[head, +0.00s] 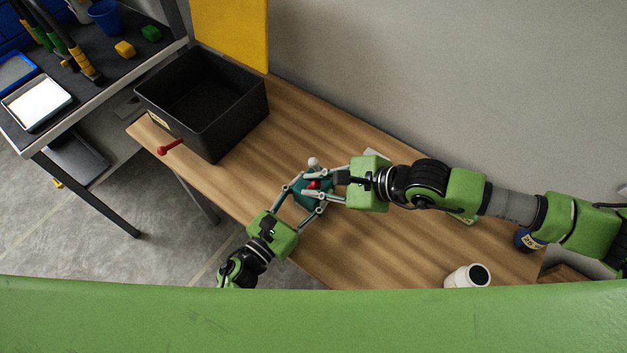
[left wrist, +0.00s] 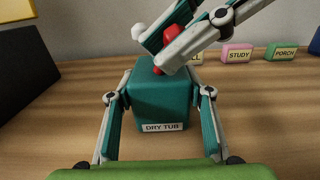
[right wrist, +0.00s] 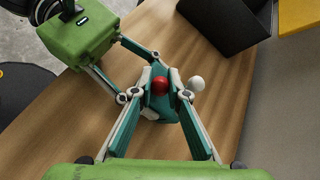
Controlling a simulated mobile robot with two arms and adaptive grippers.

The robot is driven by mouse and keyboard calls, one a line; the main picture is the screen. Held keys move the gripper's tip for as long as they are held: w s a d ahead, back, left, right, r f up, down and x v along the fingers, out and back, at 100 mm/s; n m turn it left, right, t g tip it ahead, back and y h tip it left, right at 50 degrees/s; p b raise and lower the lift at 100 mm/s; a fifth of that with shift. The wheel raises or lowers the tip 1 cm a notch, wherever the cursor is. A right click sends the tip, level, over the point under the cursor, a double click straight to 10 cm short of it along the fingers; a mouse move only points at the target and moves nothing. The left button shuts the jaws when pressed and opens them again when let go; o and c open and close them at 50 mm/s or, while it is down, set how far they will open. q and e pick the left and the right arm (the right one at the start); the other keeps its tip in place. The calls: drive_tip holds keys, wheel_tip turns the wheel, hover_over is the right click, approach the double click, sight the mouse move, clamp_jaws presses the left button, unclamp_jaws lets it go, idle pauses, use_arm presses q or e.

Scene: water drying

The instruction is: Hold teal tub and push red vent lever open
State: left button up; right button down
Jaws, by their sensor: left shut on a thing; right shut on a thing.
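The teal tub (left wrist: 160,100), labelled DRY TUB, sits upright on the wooden table; in the head view it is mostly hidden by my grippers (head: 318,196). My left gripper (left wrist: 160,92) is shut on the tub, with one finger along each side. The red vent lever (right wrist: 160,85) stands at the tub's top. My right gripper (right wrist: 162,78) reaches over from the other side and is shut on the red lever, its fingers on both sides of it. A white ball knob (right wrist: 196,83) sticks up beside the lever. The lever's exact angle is partly hidden.
A black bin (head: 215,135) stands on the table at left, with a red handle (head: 170,147) near it. A white container (head: 467,276) and a blue jar (head: 526,239) stand at right. Pink STUDY (left wrist: 237,53) and green PORCH (left wrist: 281,51) blocks line the back.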

use_arm(q)
drive_tip(key=shift+d, duration=0.1)
use_arm(e)
drive_tip(key=shift+d, duration=0.1)
idle(0.4)
drive_tip(key=c, duration=2.2)
unclamp_jaws()
drive_tip(key=shift+d, duration=0.1)
drive_tip(key=v, duration=1.2)
drive_tip(key=shift+s+f, duration=0.1)
drive_tip(key=shift+f, duration=0.15)
use_arm(q)
drive_tip(key=o, duration=1.3)
